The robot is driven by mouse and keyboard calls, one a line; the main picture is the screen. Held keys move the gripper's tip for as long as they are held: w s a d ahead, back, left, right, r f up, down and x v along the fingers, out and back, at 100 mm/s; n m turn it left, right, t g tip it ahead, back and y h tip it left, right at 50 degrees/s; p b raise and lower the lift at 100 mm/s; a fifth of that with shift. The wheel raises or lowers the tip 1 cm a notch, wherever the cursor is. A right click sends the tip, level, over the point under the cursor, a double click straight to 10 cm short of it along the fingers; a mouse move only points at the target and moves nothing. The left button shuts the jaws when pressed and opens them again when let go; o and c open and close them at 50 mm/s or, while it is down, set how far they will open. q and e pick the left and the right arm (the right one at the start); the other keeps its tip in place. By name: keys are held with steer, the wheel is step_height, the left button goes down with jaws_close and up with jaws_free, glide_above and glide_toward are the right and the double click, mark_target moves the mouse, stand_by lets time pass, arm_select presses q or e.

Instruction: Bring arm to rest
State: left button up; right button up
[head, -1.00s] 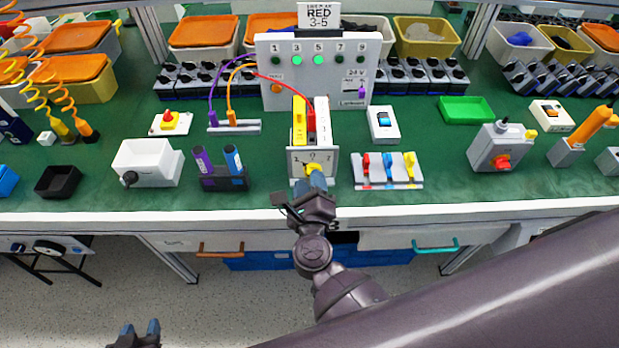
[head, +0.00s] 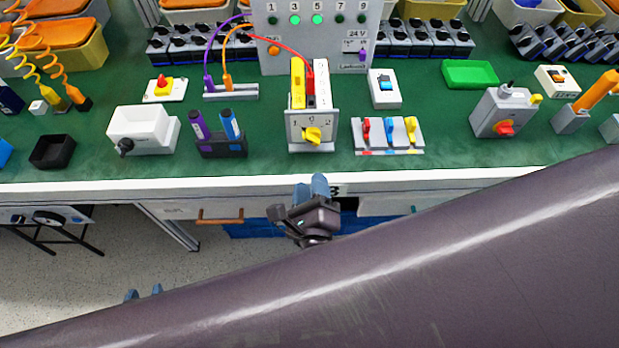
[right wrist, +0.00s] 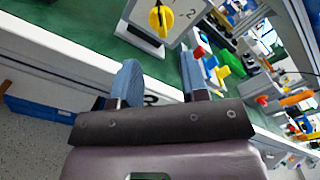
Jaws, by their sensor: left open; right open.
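The rotary switch box (head: 297,134) stands near the front edge of the green bench, with a yellow knob (head: 313,135) on its light front plate. In the right wrist view the knob (right wrist: 161,20) is at the top, clear of the fingers. My right gripper (head: 311,186) is open and empty, in front of the bench edge and apart from the knob. Its two blue fingers (right wrist: 160,82) stand apart in the right wrist view. My left gripper (head: 144,294) is open low on the left, mostly hidden behind my large dark arm link.
The white bench edge (head: 130,190) lies just beyond my right gripper. A pen holder (head: 222,146) stands left of the switch, and a strip with red, blue and yellow levers (head: 388,136) stands right. Drawers with handles (head: 220,216) are below the bench.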

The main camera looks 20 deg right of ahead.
stand_by(0.3)
steer(key=s+d+f+n+g+y, duration=0.1)
steer(key=d+n, duration=0.4)
steer(key=n, duration=0.5)
steer(key=s+d+f+n+g+y, duration=0.2)
steer(key=d+f+n, duration=0.4)
steer(key=n, duration=0.4)
steer(key=s+d+f+n+g+y, duration=0.1)
steer(key=s+d+f+n+g, duration=0.2)
steer(key=n, duration=0.8)
steer(key=s+d+f, duration=0.1)
steer(key=s+d, duration=0.1)
steer(key=d, duration=0.1)
steer(key=shift+s+f+y, duration=0.2)
steer(key=shift+s+y, duration=0.05)
steer(key=shift+y, duration=0.15)
steer(key=shift+a, duration=0.1)
